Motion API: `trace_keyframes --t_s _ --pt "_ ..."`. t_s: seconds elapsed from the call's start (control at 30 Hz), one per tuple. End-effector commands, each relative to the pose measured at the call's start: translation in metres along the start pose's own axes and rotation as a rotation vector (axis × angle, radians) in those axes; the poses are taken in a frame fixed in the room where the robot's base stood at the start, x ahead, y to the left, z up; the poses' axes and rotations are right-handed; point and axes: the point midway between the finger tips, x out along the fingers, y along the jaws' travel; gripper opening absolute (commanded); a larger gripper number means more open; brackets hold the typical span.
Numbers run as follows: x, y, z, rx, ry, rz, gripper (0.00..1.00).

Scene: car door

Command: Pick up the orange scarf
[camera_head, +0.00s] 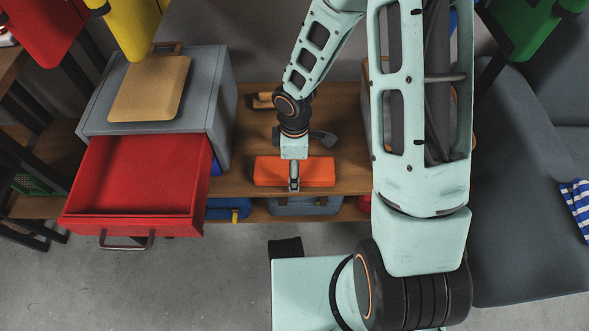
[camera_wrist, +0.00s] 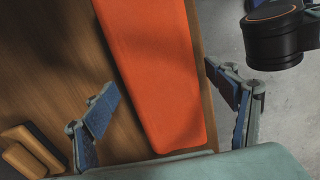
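The orange scarf (camera_head: 318,172) lies as a flat, folded rectangular block on the wooden shelf (camera_head: 345,145), near its front edge. It also fills the middle of the wrist view (camera_wrist: 160,60), running from the top to the lower right. I cannot tell how high the fingertips are above the shelf.
A grey cabinet (camera_head: 222,110) with a pulled-out red drawer (camera_head: 140,180) stands left of the scarf. A tan board (camera_head: 150,88) lies on top. Wooden pieces (camera_wrist: 32,150) lie at the wrist view's lower left. A dark armchair (camera_head: 520,190) stands at right.

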Motion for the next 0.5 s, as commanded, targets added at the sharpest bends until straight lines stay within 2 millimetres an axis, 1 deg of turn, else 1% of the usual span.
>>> trace_keyframes --t_s 0.03,0.07,0.37,0.5 --pt "-0.0002 0.0 0.0 0.0 0.0 0.0 0.71" --pt "-0.0002 0.0 0.0 0.0 0.0 0.0 0.68" --pt "-0.0002 0.0 0.0 0.0 0.0 0.0 0.34" --pt "-0.0003 0.0001 0.0 0.0 0.0 0.0 0.33"
